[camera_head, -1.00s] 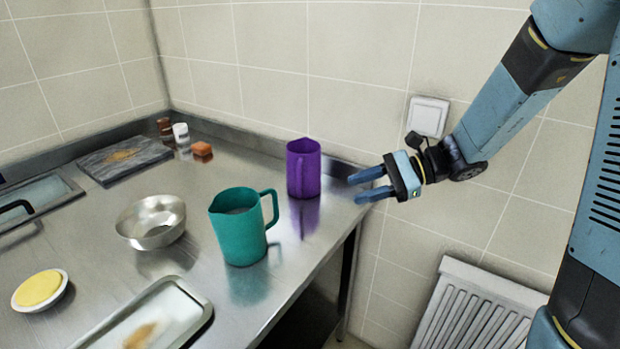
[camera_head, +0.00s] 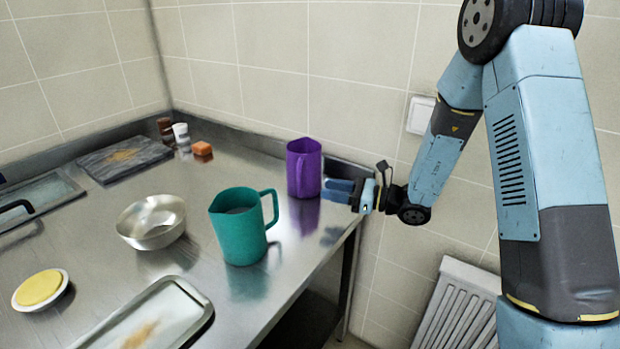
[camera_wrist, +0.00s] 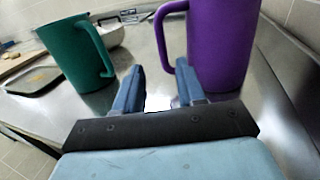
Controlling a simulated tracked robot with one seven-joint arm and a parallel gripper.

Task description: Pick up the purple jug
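The purple jug (camera_head: 303,168) stands upright on the steel counter, near the back wall at the counter's right end. In the wrist view the purple jug (camera_wrist: 221,45) is close ahead on the right, its handle facing left toward the space between the fingers. My gripper (camera_head: 338,190) is just right of the jug in the head view, low over the counter edge. In the wrist view my gripper (camera_wrist: 160,85) has its two blue fingers apart with nothing held between them. The right fingertip overlaps the jug's lower side; I cannot tell whether it touches.
A teal jug (camera_head: 238,228) stands in front of the purple jug, to the left. A metal bowl (camera_head: 152,222), a tray (camera_head: 196,296), a yellow-filled dish (camera_head: 40,289) and a dark board (camera_head: 124,158) lie further left. A radiator (camera_head: 455,308) is below right.

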